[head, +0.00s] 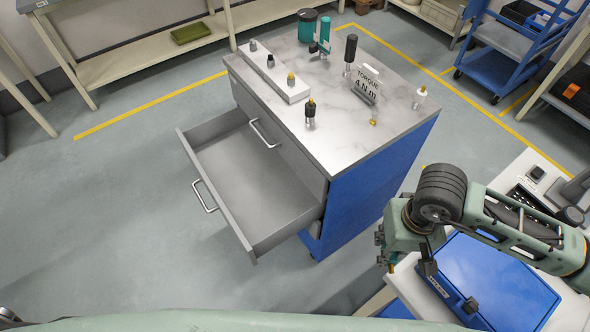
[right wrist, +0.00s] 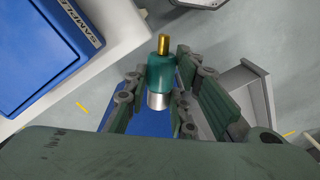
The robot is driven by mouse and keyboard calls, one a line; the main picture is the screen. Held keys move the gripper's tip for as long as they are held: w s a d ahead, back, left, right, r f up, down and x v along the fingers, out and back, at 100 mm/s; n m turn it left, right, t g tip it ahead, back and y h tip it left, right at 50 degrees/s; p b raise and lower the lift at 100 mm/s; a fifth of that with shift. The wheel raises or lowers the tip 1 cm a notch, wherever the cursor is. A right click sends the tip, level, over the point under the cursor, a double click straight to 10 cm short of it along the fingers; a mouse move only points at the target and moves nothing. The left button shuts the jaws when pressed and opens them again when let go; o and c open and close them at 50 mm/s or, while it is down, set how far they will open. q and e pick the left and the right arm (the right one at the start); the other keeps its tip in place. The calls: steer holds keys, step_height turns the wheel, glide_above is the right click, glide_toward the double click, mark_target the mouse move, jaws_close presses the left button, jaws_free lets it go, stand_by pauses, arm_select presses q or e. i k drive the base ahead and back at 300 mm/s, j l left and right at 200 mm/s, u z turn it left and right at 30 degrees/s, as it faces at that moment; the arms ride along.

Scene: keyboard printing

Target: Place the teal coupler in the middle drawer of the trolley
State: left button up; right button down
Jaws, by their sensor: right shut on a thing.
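The teal coupler (right wrist: 160,75) shows in the right wrist view, with a brass tip and a silver collar. My right gripper (right wrist: 168,98) is shut on it, a finger on each side. In the head view my right gripper (head: 396,254) is right of the trolley, beside the blue case, and the coupler is mostly hidden there. The trolley (head: 372,178) has a grey front and blue side. One drawer (head: 243,182) is pulled out below a shut upper drawer (head: 280,142); it looks empty. My left gripper is not in view.
The blue case (head: 497,282) lies on a white table at right. The floor left of the open drawer is clear.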

mark_target(251, 182)
steer(key=i+j+z, duration=0.2)
steer(key=j+z, duration=0.2)
steer(key=j, duration=0.2)
steer(key=i+j+z, duration=0.15)
steer(key=j+z, duration=0.2)
steer(key=j, duration=0.25)
steer(key=j+z, duration=0.4)
steer(key=j, duration=1.9)
steer(key=i+z, duration=0.05)
